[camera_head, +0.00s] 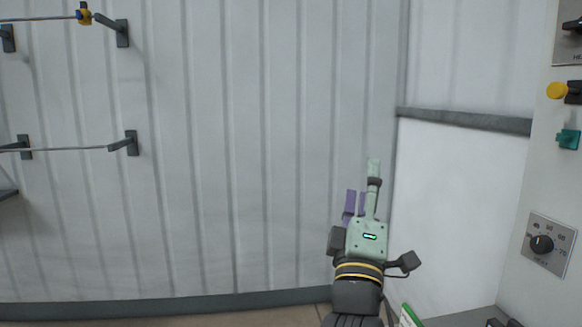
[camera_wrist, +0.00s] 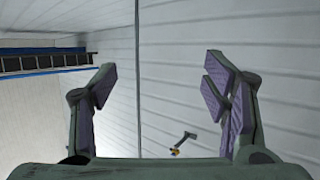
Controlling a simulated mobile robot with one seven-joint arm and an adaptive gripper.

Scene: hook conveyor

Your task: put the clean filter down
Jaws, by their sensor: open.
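My gripper (camera_head: 362,190) is raised in front of the ribbed wall, left of the wall corner. In the wrist view my gripper (camera_wrist: 160,85) has its purple-padded fingers wide apart, with nothing between them. I cannot make out a clean filter for certain in either view. A small green and white item (camera_head: 410,316) is partly cut off at the bottom edge of the head view, and I cannot tell what it is.
A grey panel (camera_head: 549,200) with a heat dial (camera_head: 542,244), a yellow knob (camera_head: 557,90) and a teal fitting (camera_head: 568,139) stands at the right. Wall brackets hold an upper rail (camera_head: 45,18) and a lower rail (camera_head: 75,149) at the left. The wall's middle is clear.

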